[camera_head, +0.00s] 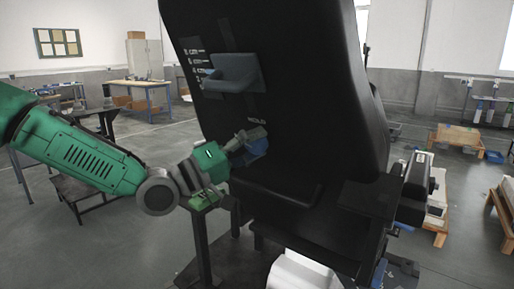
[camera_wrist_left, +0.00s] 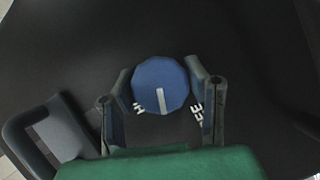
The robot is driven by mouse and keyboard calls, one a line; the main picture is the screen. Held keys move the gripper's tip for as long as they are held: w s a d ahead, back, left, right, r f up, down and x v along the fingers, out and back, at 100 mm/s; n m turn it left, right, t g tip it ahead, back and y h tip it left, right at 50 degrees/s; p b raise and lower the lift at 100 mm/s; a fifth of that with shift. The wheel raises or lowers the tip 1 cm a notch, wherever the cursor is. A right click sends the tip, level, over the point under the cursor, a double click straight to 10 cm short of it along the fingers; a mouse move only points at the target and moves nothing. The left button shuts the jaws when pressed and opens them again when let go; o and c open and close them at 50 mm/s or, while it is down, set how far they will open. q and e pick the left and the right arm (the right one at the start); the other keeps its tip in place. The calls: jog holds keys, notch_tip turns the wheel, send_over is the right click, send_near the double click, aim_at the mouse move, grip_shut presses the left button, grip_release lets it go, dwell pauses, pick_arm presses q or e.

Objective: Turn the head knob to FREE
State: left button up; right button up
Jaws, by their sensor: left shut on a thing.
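The head knob is a blue round knob (camera_head: 257,149) low on a large black upright panel (camera_head: 310,70). In the left wrist view the knob (camera_wrist_left: 158,80) shows face-on, with a white pointer line toward the lower edge of the picture. The pointer lies between a partly hidden label starting with H at left and a label ending in EE at right. In the head view, HOLD is printed above the knob. My left gripper (camera_head: 247,141) is shut on the knob, with its fingers (camera_wrist_left: 160,82) on either side. My right gripper is not in view.
A blue-grey handle (camera_head: 233,72) sticks out of the panel above the knob, beside printed lines. A dark table (camera_head: 85,189) stands behind my left arm. A wooden workbench (camera_head: 140,84) and pallets (camera_head: 455,137) stand farther back, with open floor between.

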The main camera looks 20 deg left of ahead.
pick_arm(q)
jog(key=n+h, duration=0.1)
jog(key=n+b, duration=0.1)
jog(key=shift+a+f+n+h+b, duration=0.1)
jog(key=shift+f+n+h+b, duration=0.2)
jog(key=shift+f+h, duration=0.1)
jog(key=shift+n+t+h+b, duration=0.5)
jog(key=shift+n+h+b, duration=0.4)
jog(key=shift+n, duration=0.8)
jog(key=o, duration=1.1)
jog(key=shift+o, duration=0.2)
jog(key=shift+a+r+t, duration=0.1)
jog(key=shift+r+t, duration=0.05)
jog(key=shift+t, duration=0.15)
jog(key=shift+a, duration=0.1)
jog(key=shift+s+a, duration=0.15)
jog(key=shift+s, duration=0.1)
jog(key=v, duration=1.1)
jog(key=shift+a+f, duration=0.2)
jog(key=shift+f, duration=0.05)
